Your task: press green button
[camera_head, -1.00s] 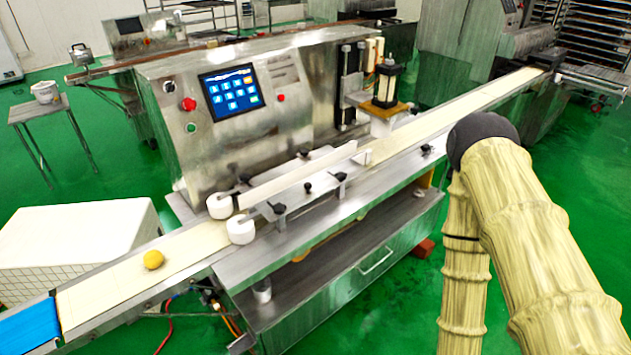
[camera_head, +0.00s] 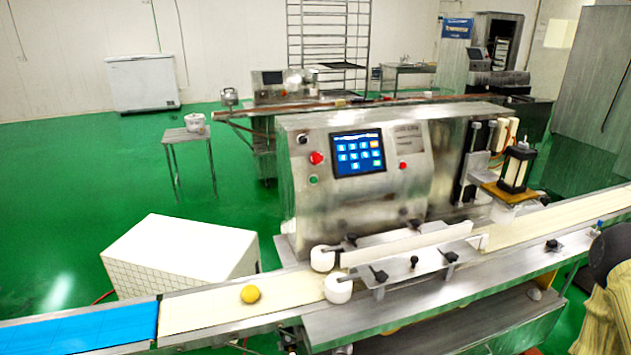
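The green button (camera_head: 313,180) is a small round knob low on the left of the steel machine's front panel. It sits just below a larger red button (camera_head: 316,158) and left of the blue touchscreen (camera_head: 358,153). A dark switch (camera_head: 303,139) is above the red one. The encrusting machine (camera_head: 410,185) stands behind its conveyor. My gripper is outside the picture.
A yellow ball (camera_head: 250,294) lies on the cream conveyor belt (camera_head: 195,309). White rollers (camera_head: 338,288) and a guide rail stand before the panel. A white gridded box (camera_head: 180,262) is on the floor at left. Green floor is open at left.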

